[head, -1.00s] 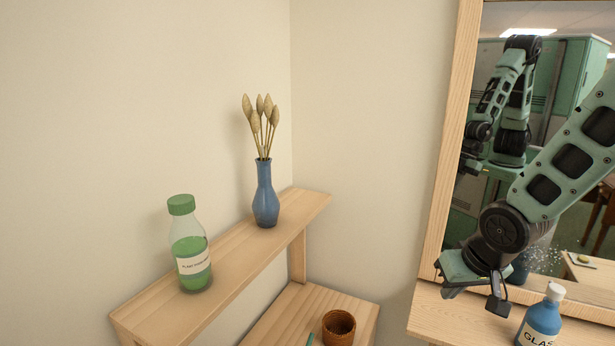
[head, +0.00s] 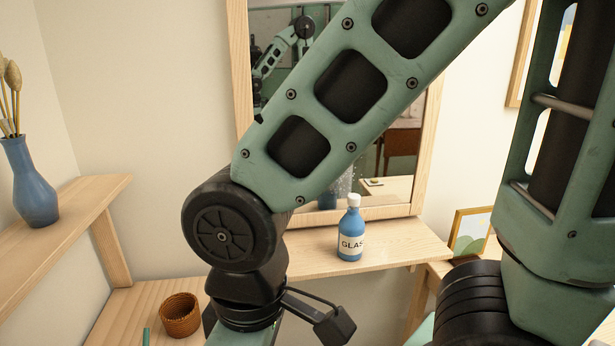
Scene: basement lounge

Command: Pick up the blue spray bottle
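The blue bottle (head: 350,234) stands upright on a light wooden shelf (head: 389,258), in front of the mirror. It has a white cap and a pale label reading "GLAS"; no spray trigger shows. My arm's wrist comes down left of the bottle and nearer to me. Only the top of my gripper's green body (head: 272,335) shows at the bottom edge; its fingers are cut off, so their opening is hidden. No part of my gripper visibly touches the bottle.
A woven brown cup (head: 180,315) sits on a low wooden surface left of my wrist. A blue vase (head: 29,184) with dried stems stands on the left shelf. A framed picture (head: 470,232) is right of the bottle. The mirror frame (head: 241,100) rises behind.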

